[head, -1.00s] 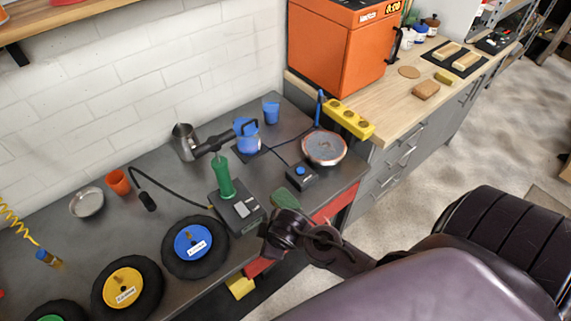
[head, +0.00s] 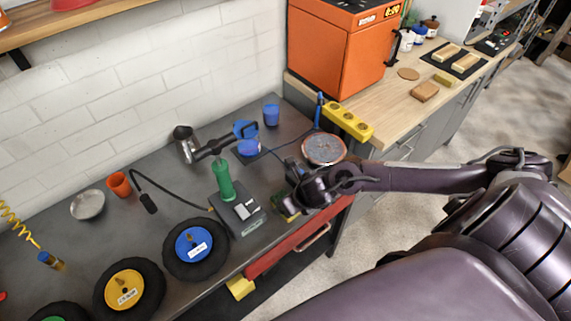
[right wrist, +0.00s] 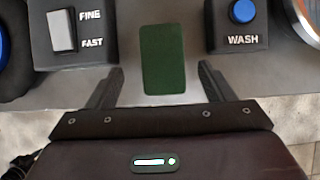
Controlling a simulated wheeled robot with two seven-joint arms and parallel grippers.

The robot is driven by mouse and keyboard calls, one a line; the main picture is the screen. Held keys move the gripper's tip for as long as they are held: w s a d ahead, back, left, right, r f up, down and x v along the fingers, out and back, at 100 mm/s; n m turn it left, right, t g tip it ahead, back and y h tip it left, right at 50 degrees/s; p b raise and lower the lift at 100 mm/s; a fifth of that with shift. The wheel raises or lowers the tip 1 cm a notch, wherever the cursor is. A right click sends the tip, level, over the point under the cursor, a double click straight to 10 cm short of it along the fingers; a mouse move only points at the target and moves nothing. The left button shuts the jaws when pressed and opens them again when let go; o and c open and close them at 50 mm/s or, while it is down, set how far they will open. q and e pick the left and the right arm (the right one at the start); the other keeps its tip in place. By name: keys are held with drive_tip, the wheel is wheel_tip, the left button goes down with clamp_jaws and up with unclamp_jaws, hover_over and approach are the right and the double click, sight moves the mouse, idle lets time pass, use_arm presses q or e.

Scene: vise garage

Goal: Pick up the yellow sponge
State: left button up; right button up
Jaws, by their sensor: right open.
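A flat green-topped pad (right wrist: 163,60) lies on the grey bench in the right wrist view. I see only its green face there. In the head view the pad (head: 287,208) is partly covered by my right gripper, with a bit of yellow at its edge, so it may be the yellow sponge. My right gripper (right wrist: 160,72) is open, one finger on each side of the pad's near part, with gaps on both sides. It also shows in the head view (head: 296,203), just above the bench's front edge. My left gripper is not in view.
A control box with a FINE/FAST switch (right wrist: 62,32) is left of the pad. A WASH button box (right wrist: 236,25) is to its right, near a round basin (head: 324,149). A red drawer (head: 290,245) is below the bench edge. A yellow block (head: 240,287) is lower left.

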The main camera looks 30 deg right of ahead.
drive_tip(key=p+x, duration=0.1)
drive_tip(key=x, duration=0.3)
drive_tip(key=shift+d, duration=0.15)
drive_tip(key=shift+w+f+p, duration=0.3)
drive_tip(key=shift+f, duration=0.3)
drive_tip(key=shift+c, duration=0.2)
drive_tip(key=c, duration=1)
